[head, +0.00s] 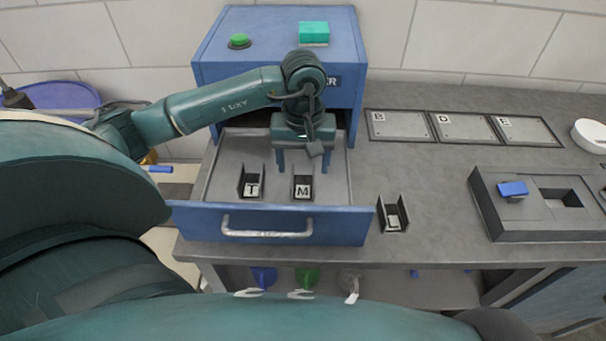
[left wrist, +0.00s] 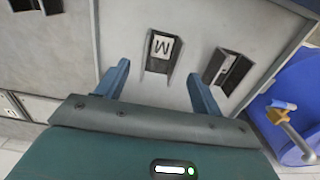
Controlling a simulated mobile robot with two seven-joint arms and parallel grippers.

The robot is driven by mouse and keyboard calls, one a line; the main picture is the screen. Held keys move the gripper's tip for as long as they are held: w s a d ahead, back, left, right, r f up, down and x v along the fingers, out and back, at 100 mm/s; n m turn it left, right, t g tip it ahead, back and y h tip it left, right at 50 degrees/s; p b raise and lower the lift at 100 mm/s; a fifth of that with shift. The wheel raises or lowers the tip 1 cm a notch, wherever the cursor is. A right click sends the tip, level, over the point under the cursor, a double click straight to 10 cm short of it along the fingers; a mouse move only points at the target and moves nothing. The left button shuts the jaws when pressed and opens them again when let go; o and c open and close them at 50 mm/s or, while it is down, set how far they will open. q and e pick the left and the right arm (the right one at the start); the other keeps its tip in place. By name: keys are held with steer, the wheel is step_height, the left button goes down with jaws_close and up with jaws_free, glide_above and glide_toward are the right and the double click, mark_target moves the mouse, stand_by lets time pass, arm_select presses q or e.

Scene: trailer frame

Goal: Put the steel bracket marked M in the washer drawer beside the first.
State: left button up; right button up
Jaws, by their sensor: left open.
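The steel bracket marked M (head: 303,188) sits in the open washer drawer (head: 270,222), to the right of the bracket marked T (head: 250,184), with a gap between them. Both look upright on the drawer floor. My left gripper (head: 296,170) is over the drawer, just behind bracket M, fingers pointing down. In the left wrist view, bracket M (left wrist: 161,50) shows beyond and between the two open fingers (left wrist: 160,85), with nothing held. The second bracket (left wrist: 227,68) is to its right there. My right gripper does not show.
Another bracket (head: 393,215) stands on the worktop right of the drawer. A blue washer cabinet (head: 225,60) carries a green button (head: 239,41). Flat lettered plates (head: 400,125) lie behind, and a grey fixture (head: 490,220) with a blue piece is at right.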

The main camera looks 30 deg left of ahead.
arm_select(q)
step_height(320, 180, up, 8)
steer(key=shift+f+b, duration=0.25)
steer(key=shift+b, duration=0.2)
